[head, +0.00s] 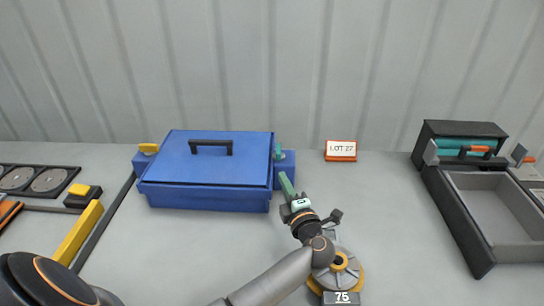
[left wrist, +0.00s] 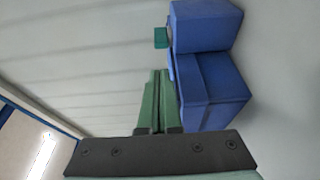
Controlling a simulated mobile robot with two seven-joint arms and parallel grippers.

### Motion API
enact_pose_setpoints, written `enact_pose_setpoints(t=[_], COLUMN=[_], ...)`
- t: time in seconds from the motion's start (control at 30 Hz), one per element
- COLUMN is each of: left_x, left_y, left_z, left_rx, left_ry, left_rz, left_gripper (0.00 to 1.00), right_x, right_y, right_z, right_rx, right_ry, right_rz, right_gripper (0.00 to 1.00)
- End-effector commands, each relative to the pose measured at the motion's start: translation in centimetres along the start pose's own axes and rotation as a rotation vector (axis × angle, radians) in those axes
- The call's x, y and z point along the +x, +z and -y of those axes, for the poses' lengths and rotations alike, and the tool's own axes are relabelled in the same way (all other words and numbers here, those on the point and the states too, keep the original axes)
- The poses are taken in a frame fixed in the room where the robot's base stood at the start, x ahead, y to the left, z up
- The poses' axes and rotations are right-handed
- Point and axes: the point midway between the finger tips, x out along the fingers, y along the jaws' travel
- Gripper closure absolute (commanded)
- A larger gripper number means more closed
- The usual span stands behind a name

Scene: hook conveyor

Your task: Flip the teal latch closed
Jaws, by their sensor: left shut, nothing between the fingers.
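The blue box (head: 205,175) has a lid with a black handle (head: 210,146) and stands against the back wall. The small teal latch (head: 278,152) is at the box's right end, by a blue side block (head: 286,170); it looks raised, but its exact angle is unclear. It also shows in the left wrist view (left wrist: 161,38), beside the blue block. My left gripper (head: 285,180), with green fingers, is shut and empty, just in front of the side block and below the latch. Its fingertips (left wrist: 160,72) appear close to the block; contact cannot be told. My right gripper is not in view.
A yellow latch (head: 148,148) sits at the box's left end. An orange-based sign (head: 341,151) stands right of the box. A grey tray (head: 490,205) with a dark frame is at the far right. A round base marked 75 (head: 341,275) lies below my arm.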

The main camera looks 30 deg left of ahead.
Motion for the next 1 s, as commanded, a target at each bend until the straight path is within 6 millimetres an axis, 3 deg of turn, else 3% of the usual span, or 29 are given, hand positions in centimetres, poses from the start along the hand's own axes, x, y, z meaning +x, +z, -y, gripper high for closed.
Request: enact_pose_setpoints(t=[0.37, 0.8, 1.0], left_x=[0.9, 8.3, 9.8], left_y=[0.0, 0.0, 0.0], left_z=[-0.2, -0.2, -0.1], left_rx=[0.001, 0.002, 0.001], left_ry=[0.004, 0.005, 0.002], left_rz=[0.000, -0.001, 0.001], left_gripper=[1.00, 1.00, 1.00], right_x=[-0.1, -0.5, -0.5], right_y=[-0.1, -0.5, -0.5], right_z=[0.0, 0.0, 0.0], right_rx=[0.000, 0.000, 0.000], right_ry=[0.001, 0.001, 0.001], right_rz=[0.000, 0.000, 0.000], right_gripper=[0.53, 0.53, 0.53])
